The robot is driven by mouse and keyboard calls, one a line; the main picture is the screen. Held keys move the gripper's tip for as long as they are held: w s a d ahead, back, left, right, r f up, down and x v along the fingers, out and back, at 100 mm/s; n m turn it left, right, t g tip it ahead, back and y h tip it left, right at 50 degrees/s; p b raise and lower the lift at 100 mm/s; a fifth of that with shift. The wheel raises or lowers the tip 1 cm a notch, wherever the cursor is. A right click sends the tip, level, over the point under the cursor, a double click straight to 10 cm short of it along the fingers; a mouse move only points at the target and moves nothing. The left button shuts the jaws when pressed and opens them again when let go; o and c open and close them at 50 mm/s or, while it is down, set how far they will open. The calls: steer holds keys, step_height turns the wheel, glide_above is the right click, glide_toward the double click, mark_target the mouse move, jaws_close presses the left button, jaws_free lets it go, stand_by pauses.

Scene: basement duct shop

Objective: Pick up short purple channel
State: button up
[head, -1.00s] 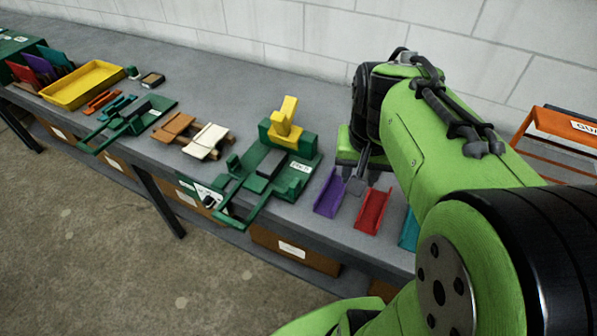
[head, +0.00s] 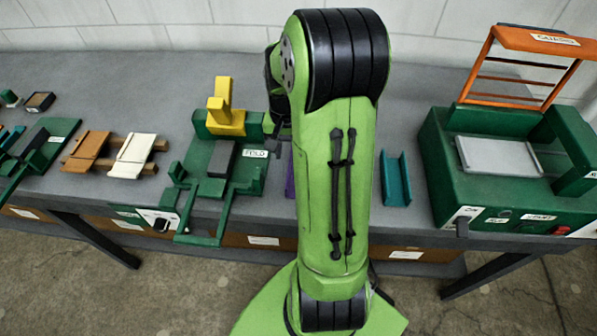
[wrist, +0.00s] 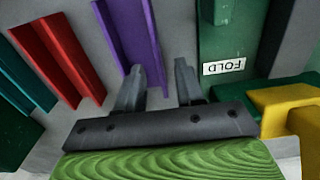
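The short purple channel (wrist: 133,35) lies on the grey bench in the wrist view, between a red channel (wrist: 62,60) and the green fixture labelled FOLD (wrist: 226,35). In the head view only a purple sliver (head: 290,176) shows beside my arm. My gripper (wrist: 158,66) is open, its two fingers apart. In the wrist view the left finger overlaps the channel's near end, and the right finger is over bare bench beside the FOLD fixture. I cannot tell whether a finger touches the channel. In the head view my arm hides most of the gripper.
A teal channel (head: 395,180) lies right of my arm. A green machine with an orange guard (head: 528,40) stands further right. The FOLD fixture carries a yellow block (head: 226,110). Tan and white pieces (head: 132,155) lie left of it.

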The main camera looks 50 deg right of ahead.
mark_target(290, 164)
steer(key=f, duration=0.3)
steer(key=f+b, duration=0.1)
steer(key=shift+s+a+f, duration=0.15)
steer(key=shift+s+f, duration=0.1)
steer(key=shift+s, duration=0.05)
steer(key=shift+w+f, duration=0.1)
steer(key=shift+f, duration=0.4)
steer(key=shift+r, duration=0.1)
steer(key=shift+c, duration=0.4)
jaws_close()
